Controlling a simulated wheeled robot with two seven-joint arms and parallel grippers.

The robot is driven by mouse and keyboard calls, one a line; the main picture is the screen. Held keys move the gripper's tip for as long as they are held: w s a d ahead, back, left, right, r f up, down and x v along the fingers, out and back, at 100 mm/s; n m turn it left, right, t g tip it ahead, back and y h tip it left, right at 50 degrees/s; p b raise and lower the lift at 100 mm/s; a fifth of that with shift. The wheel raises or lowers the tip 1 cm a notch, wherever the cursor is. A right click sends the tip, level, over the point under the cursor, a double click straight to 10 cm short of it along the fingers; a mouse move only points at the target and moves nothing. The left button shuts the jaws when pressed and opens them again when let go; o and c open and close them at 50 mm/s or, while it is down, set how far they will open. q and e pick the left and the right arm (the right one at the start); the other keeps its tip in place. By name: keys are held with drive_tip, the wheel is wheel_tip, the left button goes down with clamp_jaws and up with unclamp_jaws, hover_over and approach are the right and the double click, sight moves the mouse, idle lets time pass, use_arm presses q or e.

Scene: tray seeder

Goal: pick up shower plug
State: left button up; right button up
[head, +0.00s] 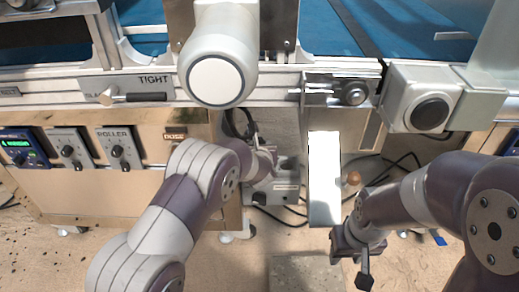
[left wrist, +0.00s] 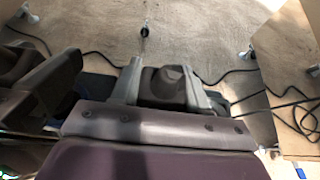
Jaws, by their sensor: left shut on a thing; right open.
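My left gripper (left wrist: 165,90) shows in the left wrist view, its grey fingers closed on a dark grey piece (left wrist: 165,84) with a rounded top. I cannot tell whether this piece is the shower plug. In the head view my left arm reaches to the grey block below the machine's front rail, and its fingertips are hard to make out. My right gripper (head: 354,262) is open and empty, low over the floor at the right. No shower plug can be named with certainty elsewhere.
The machine front has a control panel with knobs (head: 120,150), a TIGHT lever (head: 135,97) and a grey box with a black knob (head: 430,110). A bright white panel (head: 324,178) stands between my arms. Black cables (left wrist: 240,72) lie on the floor.

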use_arm(q)
drive_tip(key=s+p, duration=0.4)
drive_tip(key=s, duration=1.4)
drive_tip(key=shift+w+r+b, duration=0.1)
drive_tip(key=shift+w+b, duration=1.6)
drive_tip(key=shift+w, duration=3.85)
use_arm(e)
drive_tip(key=shift+r, duration=0.8)
